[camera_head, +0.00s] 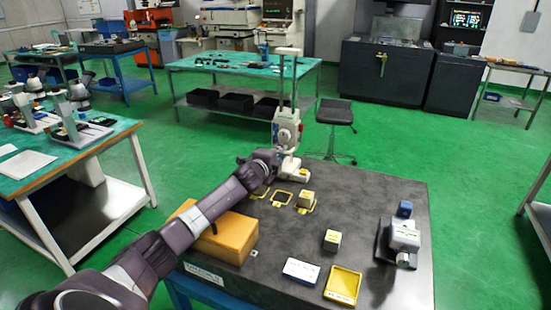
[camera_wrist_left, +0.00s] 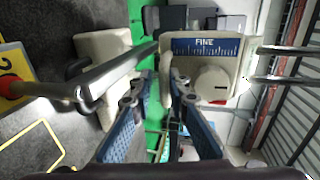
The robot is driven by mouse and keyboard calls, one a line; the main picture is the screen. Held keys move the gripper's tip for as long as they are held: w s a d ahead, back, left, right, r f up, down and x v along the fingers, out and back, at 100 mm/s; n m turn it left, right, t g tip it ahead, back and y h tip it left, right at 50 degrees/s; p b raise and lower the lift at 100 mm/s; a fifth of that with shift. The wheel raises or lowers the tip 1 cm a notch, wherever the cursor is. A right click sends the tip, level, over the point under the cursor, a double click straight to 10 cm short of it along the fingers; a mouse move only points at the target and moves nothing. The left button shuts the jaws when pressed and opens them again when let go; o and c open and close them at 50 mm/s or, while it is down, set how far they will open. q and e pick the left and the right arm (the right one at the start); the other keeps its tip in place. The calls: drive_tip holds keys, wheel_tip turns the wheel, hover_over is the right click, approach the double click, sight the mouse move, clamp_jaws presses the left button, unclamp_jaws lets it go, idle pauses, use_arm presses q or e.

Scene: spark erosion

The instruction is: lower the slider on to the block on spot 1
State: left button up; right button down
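The slider (camera_head: 286,130) is a pale housing with a round knob on the upright column of a height stand at the table's far edge. In the left wrist view the slider (camera_wrist_left: 205,52) bears a blue "FINE" scale. A small cream block (camera_head: 306,197) sits on the rightmost yellow-framed spot, apart from the slider. I cannot read the spot numbers in the head view. My right gripper is out of view.
Two yellow-framed spots (camera_head: 260,192) look empty.

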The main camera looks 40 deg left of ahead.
use_arm(q)
drive_tip(key=v, duration=1.1)
drive_tip(key=shift+s, duration=0.4)
drive_tip(key=shift+d+r, duration=0.1)
